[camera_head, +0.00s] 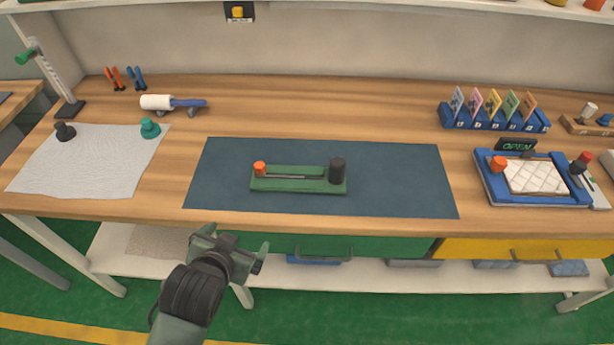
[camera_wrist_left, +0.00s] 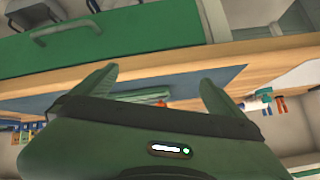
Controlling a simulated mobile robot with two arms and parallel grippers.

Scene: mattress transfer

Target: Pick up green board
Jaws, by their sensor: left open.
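The green board (camera_head: 300,184) lies flat on a dark blue mat (camera_head: 400,180) at the middle of the table. It carries an orange knob (camera_head: 260,168) at its left end and a dark cylinder (camera_head: 337,169) at its right end. My left gripper (camera_head: 237,246) is open and empty in front of the table's front edge, to the lower left of the board and apart from it. In the left wrist view its two fingers (camera_wrist_left: 155,90) are spread, with part of the green board (camera_wrist_left: 140,98) showing beyond them, partly hidden by the gripper body. My right gripper is not in view.
A white textured sheet (camera_head: 90,165) with two knobs lies at the left. A white roller (camera_head: 158,102) is behind it. A blue card rack (camera_head: 495,118) and a blue-framed tray (camera_head: 490,190) stand at the right. Green (camera_head: 390,246) and yellow drawers are under the front edge.

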